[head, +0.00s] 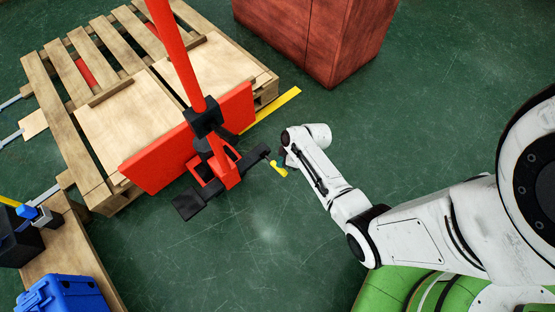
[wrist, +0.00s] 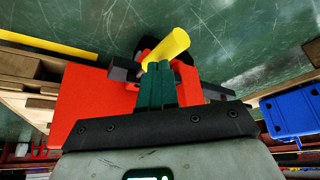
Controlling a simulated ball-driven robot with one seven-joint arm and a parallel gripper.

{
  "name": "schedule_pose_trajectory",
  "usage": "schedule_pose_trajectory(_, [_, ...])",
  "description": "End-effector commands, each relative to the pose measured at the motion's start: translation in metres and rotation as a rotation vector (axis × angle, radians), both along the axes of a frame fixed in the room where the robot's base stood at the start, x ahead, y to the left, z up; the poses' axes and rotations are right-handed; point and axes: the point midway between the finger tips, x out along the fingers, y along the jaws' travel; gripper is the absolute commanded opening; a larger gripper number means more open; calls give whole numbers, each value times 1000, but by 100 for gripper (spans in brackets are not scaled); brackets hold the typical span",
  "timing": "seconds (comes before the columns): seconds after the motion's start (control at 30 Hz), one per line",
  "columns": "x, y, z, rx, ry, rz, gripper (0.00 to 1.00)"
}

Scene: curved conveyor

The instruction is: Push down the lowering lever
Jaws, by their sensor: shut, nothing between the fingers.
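The lowering lever (head: 279,169) is a short yellow piece low on the red pallet jack (head: 160,155), at the right end of its black crossbar. In the wrist view the yellow lever (wrist: 168,47) shows as a rounded cylinder just beyond my fingertips. My gripper (head: 282,159) is at the lever, with its fingers partly hidden by my wrist in the head view. In the wrist view my gripper (wrist: 157,68) has its dark green fingers together, with nothing between them. The fingertips overlap the lever's near end; I cannot tell whether they touch it.
The jack's tall red handle (head: 179,54) rises at the left. A wooden pallet (head: 50,110) lies behind the red plate. A red cabinet (head: 345,35) stands at the top. A blue crate (head: 62,296) is at bottom left. The green floor (head: 265,235) around the lever is clear.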

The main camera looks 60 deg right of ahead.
Motion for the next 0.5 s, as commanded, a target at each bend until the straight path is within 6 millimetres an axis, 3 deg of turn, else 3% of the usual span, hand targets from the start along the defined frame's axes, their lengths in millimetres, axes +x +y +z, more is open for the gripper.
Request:
schedule_pose_trajectory(0.03, [0,0,-11,0,0,1,0])
schedule_pose_trajectory(0.2, [1,0,-28,0,-1,2,0])
schedule_pose_trajectory(0.5, [0,0,-29,-1,-1,0,0])
